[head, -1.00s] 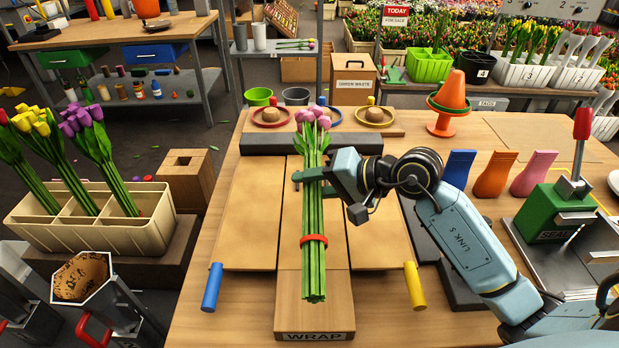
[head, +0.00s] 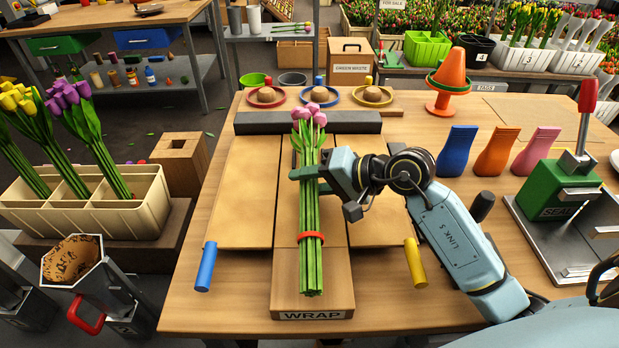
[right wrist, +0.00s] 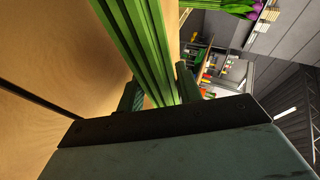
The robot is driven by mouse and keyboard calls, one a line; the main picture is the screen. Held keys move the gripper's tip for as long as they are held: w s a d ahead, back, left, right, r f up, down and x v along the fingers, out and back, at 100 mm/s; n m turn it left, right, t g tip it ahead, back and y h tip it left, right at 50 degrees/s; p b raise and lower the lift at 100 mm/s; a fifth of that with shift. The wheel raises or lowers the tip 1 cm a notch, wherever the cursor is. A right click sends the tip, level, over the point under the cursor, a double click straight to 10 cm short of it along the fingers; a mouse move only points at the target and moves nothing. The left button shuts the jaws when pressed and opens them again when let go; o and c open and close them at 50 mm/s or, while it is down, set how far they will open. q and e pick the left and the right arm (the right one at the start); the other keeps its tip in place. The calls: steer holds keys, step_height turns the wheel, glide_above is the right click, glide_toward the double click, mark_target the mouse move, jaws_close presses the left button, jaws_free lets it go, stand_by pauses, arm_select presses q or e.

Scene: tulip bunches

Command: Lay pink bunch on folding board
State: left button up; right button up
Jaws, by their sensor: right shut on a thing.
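The pink bunch (head: 311,215) has pink tulip heads at the far end, long green stems and a red band low on the stems. My right gripper (head: 306,174) is shut around the stems below the heads. The right wrist view shows the stems (right wrist: 150,45) between its fingers. The bunch is over the middle of the wooden folding board (head: 338,275), lined up lengthwise, with its stem ends towards the WRAP label. I cannot tell for sure whether it touches the board. My left gripper is not in view.
A blue peg (head: 206,267) and a yellow peg (head: 414,265) flank the board. A dark bar (head: 307,122) lies behind it. A green sealer (head: 558,190) and coloured holders stand right. A cream crate (head: 90,217) with yellow and purple tulips stands left.

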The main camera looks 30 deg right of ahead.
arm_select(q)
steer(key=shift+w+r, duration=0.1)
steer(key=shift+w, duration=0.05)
arm_select(e)
steer(key=shift+f, duration=0.1)
steer(key=o, duration=1.2)
steer(key=shift+s+f, duration=0.1)
steer(key=shift+f, duration=0.05)
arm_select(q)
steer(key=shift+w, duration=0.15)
arm_select(e)
steer(key=v, duration=1.3)
steer(key=shift+d+r, duration=0.15)
steer(key=shift+r, duration=0.15)
